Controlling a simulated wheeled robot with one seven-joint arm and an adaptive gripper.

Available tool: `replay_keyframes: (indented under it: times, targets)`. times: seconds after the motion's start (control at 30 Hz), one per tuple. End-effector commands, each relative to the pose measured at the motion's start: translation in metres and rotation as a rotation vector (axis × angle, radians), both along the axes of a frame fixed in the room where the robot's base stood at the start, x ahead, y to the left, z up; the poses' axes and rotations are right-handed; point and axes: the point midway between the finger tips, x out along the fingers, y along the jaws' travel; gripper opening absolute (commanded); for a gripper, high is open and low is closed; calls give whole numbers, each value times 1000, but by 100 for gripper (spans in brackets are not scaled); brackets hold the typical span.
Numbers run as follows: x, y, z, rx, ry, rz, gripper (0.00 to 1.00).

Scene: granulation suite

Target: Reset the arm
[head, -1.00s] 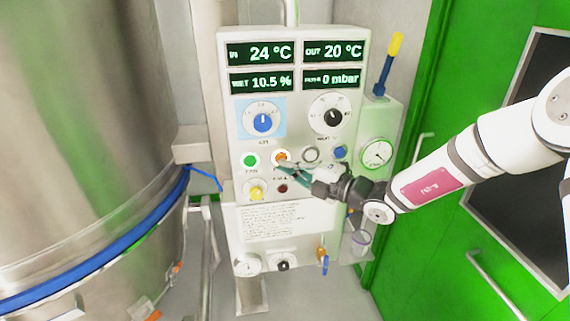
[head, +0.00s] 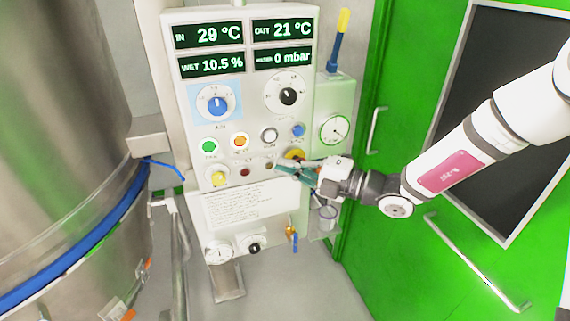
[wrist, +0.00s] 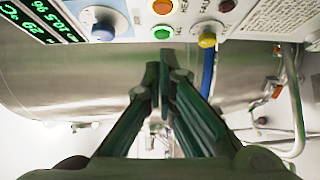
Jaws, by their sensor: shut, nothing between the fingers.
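My gripper (head: 282,169) is shut and empty, with dark green fingers. In the head view it is in front of the lower right part of the control panel (head: 255,90), below the blue button (head: 298,130) and over part of a yellow-ringed control (head: 294,154). I cannot tell whether it touches the panel. My white arm comes in from the right, bent at the wrist. In the wrist view the closed fingertips (wrist: 163,62) point toward the steel vessel, just below the green button (wrist: 161,33) in the picture.
A large steel vessel (head: 60,110) with a blue band stands at the left. A green door (head: 395,220) with a dark window and handles fills the right. The panel carries knobs, lit buttons, gauges and a light tower (head: 338,40). Grey floor shows below.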

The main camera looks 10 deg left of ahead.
Motion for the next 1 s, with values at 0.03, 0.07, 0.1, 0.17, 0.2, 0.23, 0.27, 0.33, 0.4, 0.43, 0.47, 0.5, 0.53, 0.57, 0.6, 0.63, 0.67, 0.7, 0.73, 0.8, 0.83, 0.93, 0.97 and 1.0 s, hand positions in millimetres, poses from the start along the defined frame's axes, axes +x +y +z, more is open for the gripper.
replay_keyframes:
  times: [0.03,0.07,0.1,0.17,0.2,0.23,0.27,0.33,0.4,0.43,0.47,0.5,0.53,0.57,0.6,0.63,0.67,0.7,0.73,0.8,0.83,0.93,0.97,1.0]
  targets:
    - [0,0,0,0,0,0,0]
    - [0,0,0,0,0,0,0]
    - [0,0,0,0,0,0,0]
    - [0,0,0,0,0,0,0]
    - [0,0,0,0,-1,1,0]
    - [-1,0,0,-3,-5,3,0]
    - [-2,0,1,-9,-15,7,0]
    - [-8,0,4,-38,-67,31,0]
    - [-20,0,10,-92,-166,79,0]
    - [-27,0,13,-123,-223,106,0]
    - [-34,-2,15,-158,-287,137,0]
    - [-45,-4,19,-208,-383,182,0]
    - [-54,-7,21,-246,-459,222,0]
    - [-63,-9,23,-284,-535,262,0]
    - [-74,-14,26,-335,-640,316,0]
    - [-82,-18,27,-371,-714,357,0]
    - [-90,-23,28,-406,-790,399,0]
    - [-100,-29,30,-453,-889,454,0]
    - [-107,-35,31,-484,-964,498,0]
    - [-123,-49,34,-557,-1133,602,0]
    - [-129,-55,35,-588,-1205,647,0]
    - [-148,-80,38,-681,-1434,807,0]
    - [-153,-87,40,-707,-1502,858,0]
    - [-159,-98,42,-739,-1589,928,0]
